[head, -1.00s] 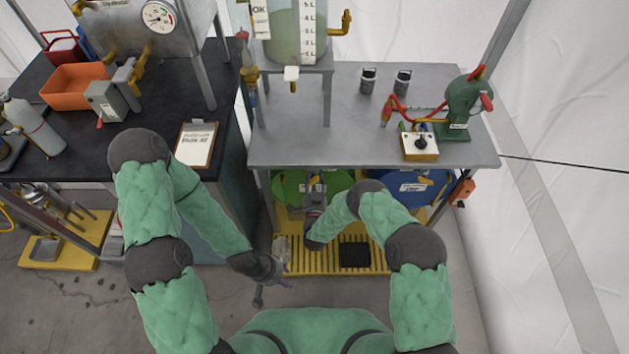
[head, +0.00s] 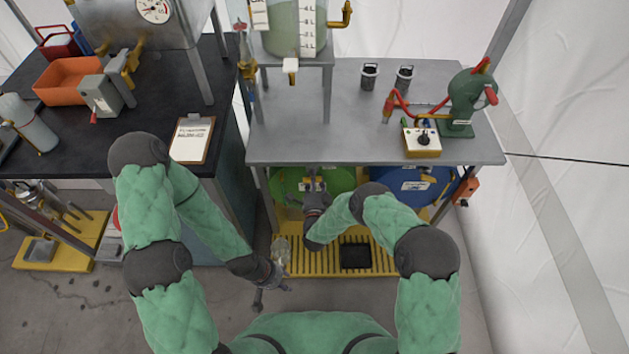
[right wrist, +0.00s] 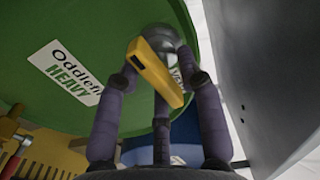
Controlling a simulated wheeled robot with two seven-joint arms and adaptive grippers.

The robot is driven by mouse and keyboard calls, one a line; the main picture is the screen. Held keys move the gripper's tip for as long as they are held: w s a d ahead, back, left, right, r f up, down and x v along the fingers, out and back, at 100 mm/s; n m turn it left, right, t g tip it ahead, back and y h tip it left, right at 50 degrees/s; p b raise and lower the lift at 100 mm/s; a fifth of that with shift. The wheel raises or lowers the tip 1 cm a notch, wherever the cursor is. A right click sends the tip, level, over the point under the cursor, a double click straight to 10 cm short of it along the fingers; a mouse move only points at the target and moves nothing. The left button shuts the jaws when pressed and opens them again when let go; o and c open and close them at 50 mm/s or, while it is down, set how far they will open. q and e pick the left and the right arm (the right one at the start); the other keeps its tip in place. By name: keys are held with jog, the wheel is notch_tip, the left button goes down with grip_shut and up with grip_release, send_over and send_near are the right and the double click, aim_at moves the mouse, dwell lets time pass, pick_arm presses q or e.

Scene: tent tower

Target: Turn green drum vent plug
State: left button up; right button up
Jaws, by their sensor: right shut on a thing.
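The green drum (head: 340,181) stands under the grey bench, with its lid also filling much of the right wrist view (right wrist: 60,85). Its vent plug shows in the right wrist view as a grey knob with a yellow bar (right wrist: 155,72) across it. My right gripper (right wrist: 160,75) has its fingers closed around this plug at the lid. In the head view the right gripper (head: 314,187) reaches under the bench edge, and the plug is mostly hidden there. My left gripper (head: 272,292) hangs low over the floor, left of the yellow grate, with fingers spread and seemingly empty.
A blue drum (head: 408,184) stands right of the green one. Both rest at the yellow grated pallet (head: 327,257). The grey bench top (head: 340,135) overhangs them closely. A pale, see-through object (head: 281,249) is near my left gripper.

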jog(key=shift+f+m, duration=0.15)
jog(key=shift+m, duration=0.75)
jog(key=o, duration=0.8)
jog(key=s, duration=1.2)
